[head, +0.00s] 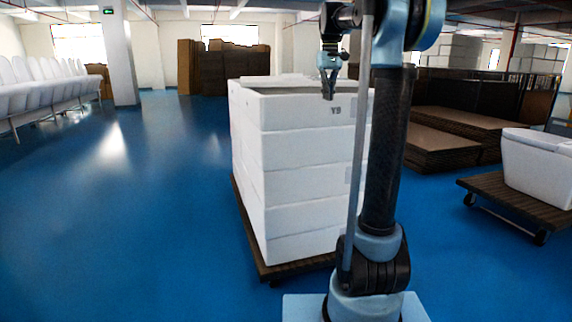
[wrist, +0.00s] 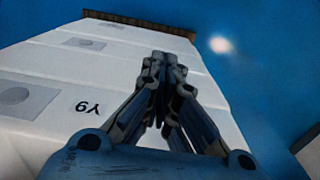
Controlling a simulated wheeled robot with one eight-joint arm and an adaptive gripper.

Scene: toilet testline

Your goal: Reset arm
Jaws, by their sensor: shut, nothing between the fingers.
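My gripper (head: 329,88) hangs pointing down in the head view, in front of the upper part of a tall white stack of boxes (head: 295,190). Its fingers are together and hold nothing. In the wrist view the gripper's closed fingers (wrist: 165,62) show in the middle, with the white stack (wrist: 60,75) behind and to the left. The stack carries a "Y9" mark and grey patches. My arm rises in front of the stack's right side and hides part of it. I cannot tell whether the gripper touches the stack.
The stack stands on a brown pallet (head: 243,215). A brown cart (head: 510,200) bearing a white toilet (head: 538,165) is at the right. Brown flat stacks (head: 440,148) lie behind it. White toilets (head: 40,85) line the far left, near a pillar (head: 119,55). The blue floor (head: 120,220) at left is clear.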

